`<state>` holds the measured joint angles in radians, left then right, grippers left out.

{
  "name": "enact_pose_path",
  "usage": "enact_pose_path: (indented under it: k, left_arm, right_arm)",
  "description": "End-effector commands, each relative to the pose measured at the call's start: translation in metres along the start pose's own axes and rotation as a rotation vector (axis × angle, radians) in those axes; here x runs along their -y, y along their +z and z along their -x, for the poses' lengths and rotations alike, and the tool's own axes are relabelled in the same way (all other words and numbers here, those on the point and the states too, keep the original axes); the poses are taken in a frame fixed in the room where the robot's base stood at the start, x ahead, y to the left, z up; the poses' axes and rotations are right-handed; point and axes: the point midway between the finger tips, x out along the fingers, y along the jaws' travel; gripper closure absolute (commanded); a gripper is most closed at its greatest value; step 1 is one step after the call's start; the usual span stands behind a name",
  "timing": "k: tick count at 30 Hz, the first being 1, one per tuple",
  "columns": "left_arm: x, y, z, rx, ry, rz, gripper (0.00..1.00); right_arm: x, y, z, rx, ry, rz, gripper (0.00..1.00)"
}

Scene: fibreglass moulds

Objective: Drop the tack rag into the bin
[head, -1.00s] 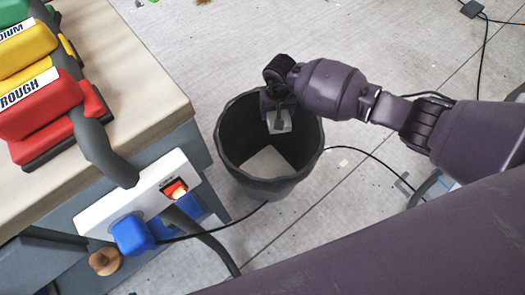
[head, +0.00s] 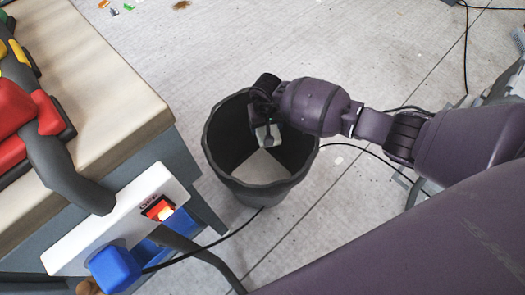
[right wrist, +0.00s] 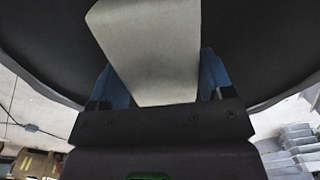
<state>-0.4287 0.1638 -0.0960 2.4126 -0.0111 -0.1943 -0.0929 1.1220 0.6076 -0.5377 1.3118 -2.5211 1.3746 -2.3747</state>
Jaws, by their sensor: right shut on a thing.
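The bin (head: 229,183) is a dark grey open tub on the floor, right of the bench. My right gripper (head: 266,130) reaches in from the right and points down inside the bin's mouth, near its far side. It is shut on the tack rag (head: 261,137), a small pale piece, above the bin's bottom. In the right wrist view the rag (right wrist: 150,50) shows as a pale grey slab between the blue fingers, with the bin's dark inside (right wrist: 245,45) around it. My left gripper is not in view.
A black cable runs past the bin. The floor behind is mostly clear.

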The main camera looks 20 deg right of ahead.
Motion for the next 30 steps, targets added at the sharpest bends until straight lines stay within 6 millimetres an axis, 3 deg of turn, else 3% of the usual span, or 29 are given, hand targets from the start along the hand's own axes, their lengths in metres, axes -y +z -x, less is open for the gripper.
enact_pose_path:
  k: [6,7,12,22,30]
  left_arm:
    - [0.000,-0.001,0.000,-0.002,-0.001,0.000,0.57]
    - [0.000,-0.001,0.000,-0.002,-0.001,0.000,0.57]
    - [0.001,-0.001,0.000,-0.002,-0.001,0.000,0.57]
    - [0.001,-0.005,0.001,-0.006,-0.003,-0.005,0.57]
    - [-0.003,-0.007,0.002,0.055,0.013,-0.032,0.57]
  right_arm:
    - [0.000,-0.001,0.001,-0.001,0.000,0.000,0.45]
    - [0.000,-0.001,0.001,-0.001,0.000,0.000,0.23]
    - [0.000,0.000,0.001,-0.001,0.000,0.000,0.00]
    - [0.000,-0.002,0.010,-0.005,0.001,0.001,0.00]
    - [0.000,-0.005,0.060,-0.015,0.000,0.001,0.00]
